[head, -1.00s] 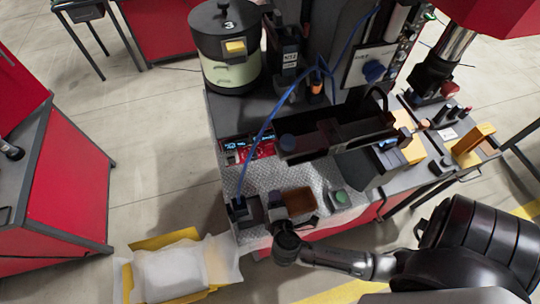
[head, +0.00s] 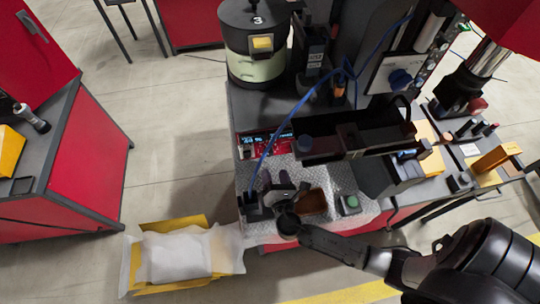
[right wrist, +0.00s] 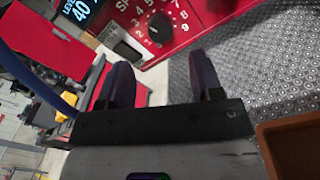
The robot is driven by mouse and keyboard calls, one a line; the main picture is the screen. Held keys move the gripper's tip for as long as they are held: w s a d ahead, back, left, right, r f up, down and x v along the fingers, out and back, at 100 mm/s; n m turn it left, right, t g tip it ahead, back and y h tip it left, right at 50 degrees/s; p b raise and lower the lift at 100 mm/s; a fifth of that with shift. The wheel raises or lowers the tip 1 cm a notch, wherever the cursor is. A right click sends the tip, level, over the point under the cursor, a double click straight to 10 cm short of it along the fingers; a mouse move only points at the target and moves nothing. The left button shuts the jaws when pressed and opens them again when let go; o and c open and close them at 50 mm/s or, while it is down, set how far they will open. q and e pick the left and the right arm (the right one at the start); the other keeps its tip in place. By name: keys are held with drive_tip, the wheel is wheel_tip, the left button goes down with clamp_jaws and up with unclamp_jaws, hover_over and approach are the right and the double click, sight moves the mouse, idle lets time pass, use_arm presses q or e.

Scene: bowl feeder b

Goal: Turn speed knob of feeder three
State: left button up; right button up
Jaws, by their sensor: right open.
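Feeder three (head: 255,70) is a pale green and black drum marked "3" at the top of the head view. Its red control panel (head: 247,151) with a lit display sits below it. In the right wrist view the speed knob (right wrist: 159,28) is a black round knob on the red panel, ringed by white numbers. My right gripper (head: 284,183) is open just in front of the panel. In the right wrist view its two fingers (right wrist: 161,62) point toward the panel, with the knob ahead of the gap and apart from them. My left gripper is not in view.
A black tray (head: 340,142) stands right of the panel. A brown bin (head: 313,202) and a green button box (head: 349,203) sit close to my right gripper on the textured mat. A blue cable (head: 275,135) hangs across the panel. A display reading 40 (right wrist: 78,10) is beside the knob.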

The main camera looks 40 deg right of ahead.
sight(269, 155)
drive_tip(key=x, duration=0.5)
drive_tip(key=shift+w+d, duration=0.15)
drive_tip(key=shift+x, duration=0.8)
